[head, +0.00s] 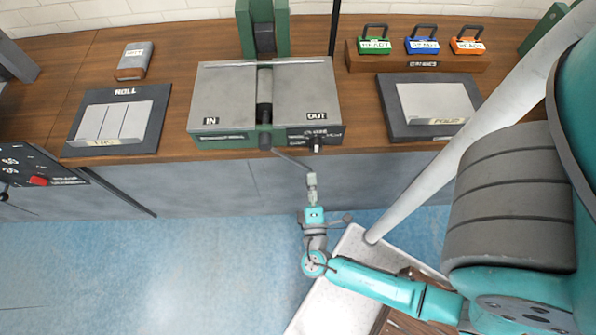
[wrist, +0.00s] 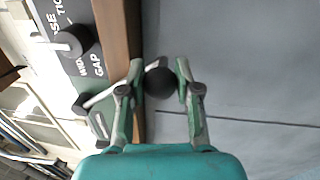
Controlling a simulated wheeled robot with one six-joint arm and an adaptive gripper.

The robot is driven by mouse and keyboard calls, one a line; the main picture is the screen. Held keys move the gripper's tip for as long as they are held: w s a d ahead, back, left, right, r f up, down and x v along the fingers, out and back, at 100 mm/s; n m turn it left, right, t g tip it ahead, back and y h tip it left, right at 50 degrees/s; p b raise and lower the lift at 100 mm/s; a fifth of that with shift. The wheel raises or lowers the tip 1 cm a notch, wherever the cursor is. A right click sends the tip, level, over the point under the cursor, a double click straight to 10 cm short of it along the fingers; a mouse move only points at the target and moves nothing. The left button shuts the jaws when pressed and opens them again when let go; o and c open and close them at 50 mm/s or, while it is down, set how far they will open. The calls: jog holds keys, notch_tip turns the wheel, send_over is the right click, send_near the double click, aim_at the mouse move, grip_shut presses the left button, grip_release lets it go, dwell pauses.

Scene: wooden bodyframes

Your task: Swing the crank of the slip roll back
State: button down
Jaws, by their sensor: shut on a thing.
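The slip roll (head: 222,85) stands on the wooden bench, with grey plates marked IN and OUT on either side of its roller. Its crank (head: 292,160) slants down and right from the machine's front edge. My gripper (head: 311,180) is at the crank's outer end, in front of the bench. In the wrist view my gripper (wrist: 160,82) is shut on the dark round crank knob (wrist: 159,83), one finger on each side. The pale crank arm (wrist: 100,98) passes behind the left finger. The fingers hide part of the crank.
A tray of sheets labelled ROLL (head: 70,135) lies left on the bench, and another dark tray (head: 393,125) lies right. A control panel (head: 35,165) is far left. The blue floor (head: 150,260) is open at left.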

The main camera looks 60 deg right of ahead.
jog(key=shift+s+d+r+n, duration=0.45)
jog(key=shift+s+r+n, duration=0.2)
jog(key=shift+r, duration=0.1)
jog(key=shift+s+d+r+n, duration=0.4)
jog(key=shift+s+r+n, duration=0.15)
jog(key=shift+r+n, duration=0.15)
jog(key=c, duration=0.8)
grip_release()
jog(key=shift+a, duration=0.1)
jog(key=v, duration=0.7)
jog(key=shift+s, duration=0.2)
